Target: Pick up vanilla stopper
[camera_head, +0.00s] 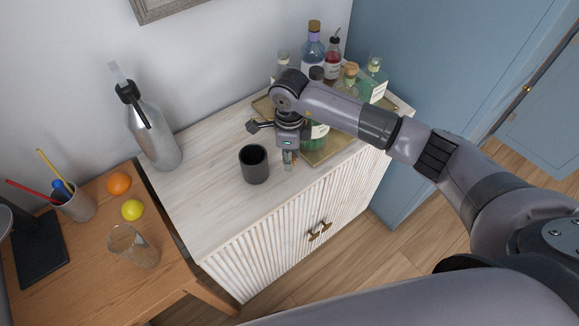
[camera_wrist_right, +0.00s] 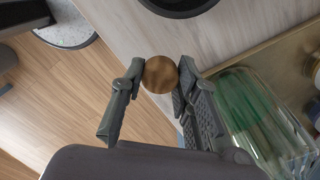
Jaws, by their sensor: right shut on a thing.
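The vanilla stopper looks like a round wooden ball-shaped top (camera_wrist_right: 160,74) in the right wrist view. My right gripper (camera_wrist_right: 158,85) is shut on it, with one finger on each side. In the head view my right gripper (camera_head: 289,164) points down over the front part of the white cabinet, between a dark cup (camera_head: 254,165) and the tray (camera_head: 325,155). The stopper is too small to make out clearly there. A green bottle (camera_wrist_right: 262,118) is close beside the right finger in the wrist view. My left gripper is not in view.
Several bottles stand on the tray, including a purple one (camera_head: 313,48) and a red one (camera_head: 333,62), partly behind my arm. A silver siphon bottle (camera_head: 153,125) stands at the cabinet's back left. The cabinet top (camera_head: 205,195) left of the cup is clear.

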